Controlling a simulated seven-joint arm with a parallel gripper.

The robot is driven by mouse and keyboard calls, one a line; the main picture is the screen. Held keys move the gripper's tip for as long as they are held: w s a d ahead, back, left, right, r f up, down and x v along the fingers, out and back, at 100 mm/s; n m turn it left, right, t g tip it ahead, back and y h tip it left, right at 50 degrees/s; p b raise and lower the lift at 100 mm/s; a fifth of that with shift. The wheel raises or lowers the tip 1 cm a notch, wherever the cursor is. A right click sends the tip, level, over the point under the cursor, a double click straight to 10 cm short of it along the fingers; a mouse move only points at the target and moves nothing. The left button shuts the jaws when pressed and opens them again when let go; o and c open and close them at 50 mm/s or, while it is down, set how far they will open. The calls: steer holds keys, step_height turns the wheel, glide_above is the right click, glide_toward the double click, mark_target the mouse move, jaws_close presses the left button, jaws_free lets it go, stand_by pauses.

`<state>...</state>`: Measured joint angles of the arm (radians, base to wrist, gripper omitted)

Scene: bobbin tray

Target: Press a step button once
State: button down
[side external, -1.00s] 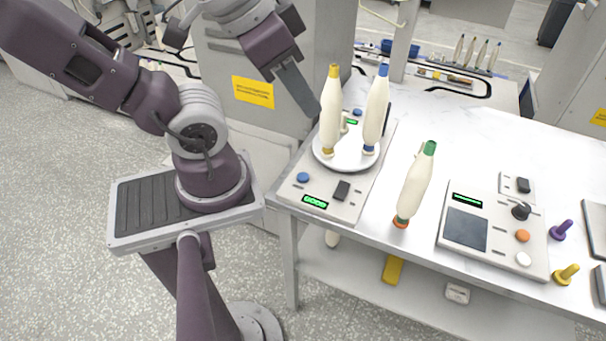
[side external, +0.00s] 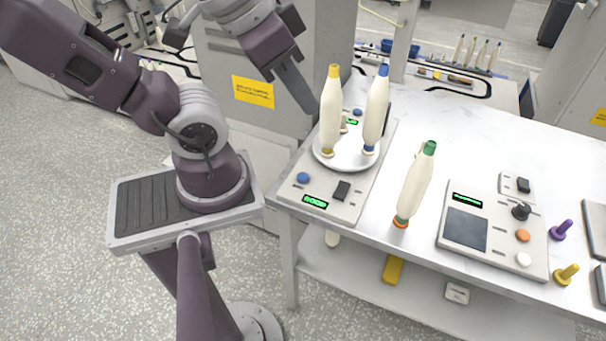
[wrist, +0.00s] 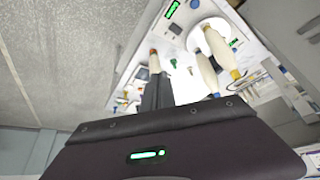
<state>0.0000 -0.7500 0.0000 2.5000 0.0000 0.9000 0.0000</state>
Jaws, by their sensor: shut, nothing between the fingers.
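A control panel (side external: 483,259) on the table has a dark screen, a black knob, an orange button (side external: 522,236) and a white button (side external: 523,259). A scale (side external: 343,205) to its left has a blue button (side external: 303,178), a black switch (side external: 342,190) and a lit green display. No readable label shows which one is a step button. My gripper (side external: 308,108) is shut and empty, in the air beside the bobbins on the scale and apart from every button. Its dark fingers (wrist: 157,78) also show side by side in the wrist view.
A yellow-tipped bobbin (side external: 331,115) and a blue-tipped bobbin (side external: 375,112) stand on the scale's round plate (side external: 345,163). A green-tipped bobbin (side external: 415,190) stands between scale and panel. Purple (side external: 561,230) and yellow (side external: 567,274) pegs stand right of the panel.

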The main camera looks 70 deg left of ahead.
stand_by(0.7)
step_height(320, 180, up, 5)
steer(key=n+g+h, duration=0.6)
steer(key=n+h, duration=0.3)
steer(key=n, duration=1.7)
glide_above(302, 173)
step_height(302, 173, down, 24)
steer(key=shift+f, duration=0.1)
steer(key=shift+f, duration=0.1)
steer(key=shift+f, duration=4.3)
